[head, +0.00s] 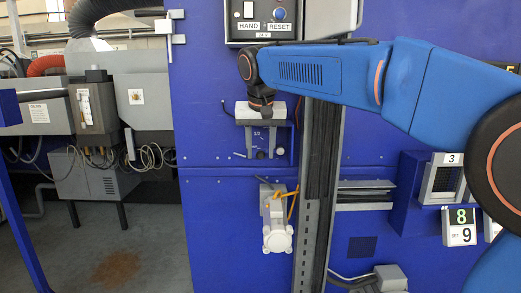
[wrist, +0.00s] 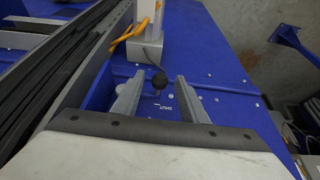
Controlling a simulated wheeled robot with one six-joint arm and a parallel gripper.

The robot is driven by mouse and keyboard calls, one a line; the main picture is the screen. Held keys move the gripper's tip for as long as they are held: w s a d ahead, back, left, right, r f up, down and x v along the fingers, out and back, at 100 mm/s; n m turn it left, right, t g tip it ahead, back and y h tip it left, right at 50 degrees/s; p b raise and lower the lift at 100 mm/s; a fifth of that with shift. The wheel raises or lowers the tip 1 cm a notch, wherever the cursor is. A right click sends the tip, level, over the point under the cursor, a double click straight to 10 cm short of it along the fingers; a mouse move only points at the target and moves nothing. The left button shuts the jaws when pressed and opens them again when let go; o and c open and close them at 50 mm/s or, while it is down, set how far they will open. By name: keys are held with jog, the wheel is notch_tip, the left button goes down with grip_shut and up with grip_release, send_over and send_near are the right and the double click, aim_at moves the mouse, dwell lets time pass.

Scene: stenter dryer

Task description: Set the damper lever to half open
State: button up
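The damper lever shows in the wrist view as a black ball knob (wrist: 158,80) on a short stem, on a blue panel. My gripper (wrist: 159,76) is open, with one grey finger on each side of the knob and a gap to both. In the head view my gripper (head: 261,150) points down along the blue machine front, below the hand/reset box. A small dark knob (head: 260,155) shows there near its fingertips. Small white lettering lies beside the lever in the wrist view, too small to read surely. The lever's exact setting cannot be told.
A grey slotted upright (head: 309,200) with black cables stands just right of my gripper. A white fitting (head: 277,236) with a yellow cable is below it. Display boxes (head: 460,226) are at the right. Open floor (head: 150,250) lies at lower left.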

grip_shut()
jog(key=shift+r, duration=0.1)
jog(key=shift+d+r+m+y, duration=0.2)
jog(key=shift+d+r+y, duration=0.2)
jog(key=shift+y, duration=0.55)
jog(key=shift+d+r+m+y, duration=0.25)
jog(key=shift+r+y, duration=0.25)
jog(key=shift+y, duration=0.4)
jog(key=shift+d+r+m+y, duration=0.15)
jog(key=shift+d+r+y, duration=0.25)
jog(key=shift+y, duration=0.55)
jog(key=shift+r, duration=0.1)
grip_release()
